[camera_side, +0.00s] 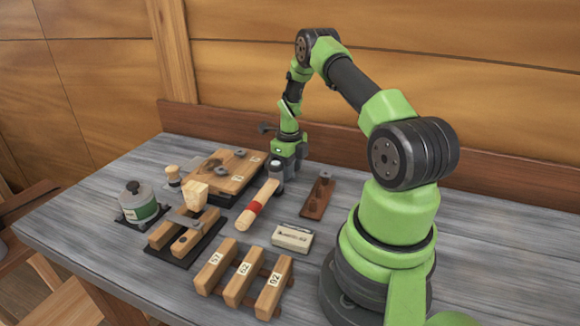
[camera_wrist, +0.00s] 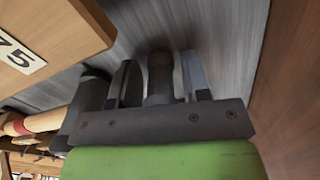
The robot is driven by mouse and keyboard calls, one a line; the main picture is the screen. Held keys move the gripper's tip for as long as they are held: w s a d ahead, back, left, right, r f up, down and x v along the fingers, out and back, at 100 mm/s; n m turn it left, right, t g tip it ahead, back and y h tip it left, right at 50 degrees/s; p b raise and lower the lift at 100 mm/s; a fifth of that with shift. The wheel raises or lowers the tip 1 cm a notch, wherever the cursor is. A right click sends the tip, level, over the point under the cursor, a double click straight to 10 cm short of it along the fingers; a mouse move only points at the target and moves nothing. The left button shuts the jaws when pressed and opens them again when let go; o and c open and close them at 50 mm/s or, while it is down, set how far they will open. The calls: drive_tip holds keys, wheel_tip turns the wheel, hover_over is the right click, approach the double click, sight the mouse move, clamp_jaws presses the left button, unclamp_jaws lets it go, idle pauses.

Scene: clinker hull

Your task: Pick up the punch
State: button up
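My gripper (camera_side: 284,172) points down at the table near the head of the red-banded hammer in the side view. In the wrist view, my gripper's two fingers (camera_wrist: 160,80) stand on either side of a dark grey round-ended cylinder (camera_wrist: 160,72), which looks like the punch. Narrow gaps show between the cylinder and each finger, so my gripper looks open around it. The cylinder's lower part is hidden by the gripper body. In the side view I cannot make the punch out behind the gripper and hammer head.
The hammer (camera_side: 257,206) lies close left of my gripper; its dark head (camera_wrist: 90,92) is beside the left finger. A wooden board (camera_side: 226,170) stands left, a brown strip (camera_side: 317,198) right. Numbered blocks (camera_side: 240,275), a small box (camera_side: 293,237) and a can (camera_side: 139,205) are nearer the camera.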

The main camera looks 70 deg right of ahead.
drive_tip(key=c, duration=0.7)
drive_tip(key=shift+r, duration=0.1)
